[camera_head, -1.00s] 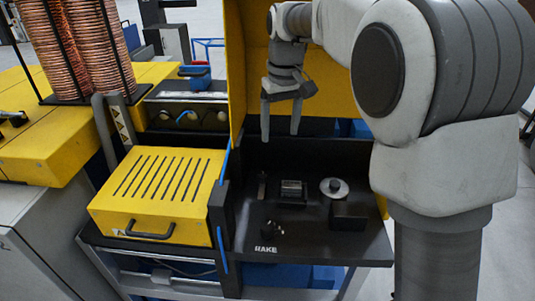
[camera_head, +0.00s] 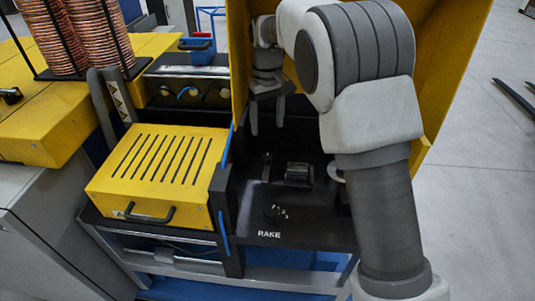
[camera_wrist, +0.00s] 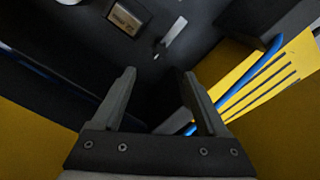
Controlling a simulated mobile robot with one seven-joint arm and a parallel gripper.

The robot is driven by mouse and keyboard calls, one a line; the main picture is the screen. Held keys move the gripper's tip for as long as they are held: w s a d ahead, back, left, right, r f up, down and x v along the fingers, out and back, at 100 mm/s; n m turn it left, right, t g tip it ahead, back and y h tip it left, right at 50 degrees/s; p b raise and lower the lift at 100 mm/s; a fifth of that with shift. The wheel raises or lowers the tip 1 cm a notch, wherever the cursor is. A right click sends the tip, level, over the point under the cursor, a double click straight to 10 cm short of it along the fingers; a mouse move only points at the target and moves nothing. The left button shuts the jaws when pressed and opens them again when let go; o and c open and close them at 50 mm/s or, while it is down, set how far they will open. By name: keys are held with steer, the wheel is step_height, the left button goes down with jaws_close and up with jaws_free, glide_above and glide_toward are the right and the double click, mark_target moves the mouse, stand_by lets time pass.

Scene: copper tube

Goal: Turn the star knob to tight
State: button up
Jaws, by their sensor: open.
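A small dark lobed knob (camera_head: 275,212), which looks like the star knob, sits on the black panel near its front edge, just above the word RAKE. Its exact setting is too small to read. My gripper (camera_head: 267,127) is open and empty, fingers pointing down, above the rear of the panel and well behind the knob. In the wrist view my gripper (camera_wrist: 158,85) shows both fingers apart with nothing between them. The knob does not show in the wrist view.
A small upright lever (camera_head: 267,165) and a dark block (camera_head: 298,173) stand on the panel between gripper and knob. A yellow slotted box (camera_head: 158,172) lies left. Yellow guard walls (camera_head: 240,60) rise around the panel's back. My arm covers the panel's right side.

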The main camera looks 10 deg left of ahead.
mark_target(268, 156)
step_height(268, 156, down, 12)
steer(key=shift+r, duration=0.15)
steer(key=shift+c, duration=0.3)
jaws_close()
stand_by(1.3)
